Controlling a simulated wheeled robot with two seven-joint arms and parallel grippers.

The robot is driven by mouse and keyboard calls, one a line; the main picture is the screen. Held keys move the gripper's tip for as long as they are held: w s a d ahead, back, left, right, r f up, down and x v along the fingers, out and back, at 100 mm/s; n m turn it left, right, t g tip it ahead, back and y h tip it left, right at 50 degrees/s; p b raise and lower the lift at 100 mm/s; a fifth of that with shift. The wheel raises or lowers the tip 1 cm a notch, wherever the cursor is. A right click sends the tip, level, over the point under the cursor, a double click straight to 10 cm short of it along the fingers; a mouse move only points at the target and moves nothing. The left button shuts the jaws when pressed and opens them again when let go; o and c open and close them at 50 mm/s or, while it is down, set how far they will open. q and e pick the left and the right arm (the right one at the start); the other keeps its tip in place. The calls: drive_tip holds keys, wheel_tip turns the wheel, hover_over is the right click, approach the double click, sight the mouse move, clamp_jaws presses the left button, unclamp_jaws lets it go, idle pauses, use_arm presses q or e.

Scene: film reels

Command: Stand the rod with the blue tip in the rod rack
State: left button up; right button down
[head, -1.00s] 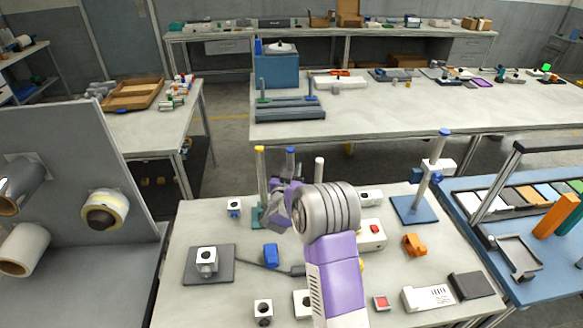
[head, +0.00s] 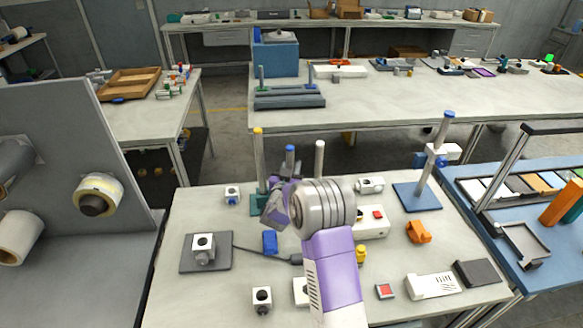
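The rod with the blue tip (head: 290,158) stands about upright in the head view, its lower part hidden by my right gripper (head: 273,205). The gripper is around that rod and appears shut on it, though its fingertips are hard to make out. The teal base (head: 254,202) behind the gripper looks like the rod rack; most of it is hidden. A yellow-tipped rod (head: 259,160) rises from it at left. A white-tipped rod (head: 319,160) stands to the right, its foot hidden. I cannot tell whether the blue-tipped rod touches the rack. My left gripper is out of view.
A blue-based stand (head: 416,197) with a blue-topped post is at right. A blue block (head: 270,242), a dark plate (head: 190,266) with a white part, an orange part (head: 419,232) and a white box (head: 371,228) lie around my arm. Film rolls (head: 99,195) hang at left.

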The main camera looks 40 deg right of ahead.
sight(291, 153)
drive_tip(key=shift+f+b, duration=1.9)
drive_tip(key=shift+f, duration=0.35)
drive_tip(key=c, duration=0.8)
unclamp_jaws()
drive_tip(key=shift+f, duration=0.15)
drive_tip(key=shift+o, duration=0.2)
wheel_tip(291, 153, up, 11)
drive_tip(key=p, duration=0.3)
drive_tip(key=shift+f+p, duration=0.2)
drive_tip(key=shift+p, duration=0.15)
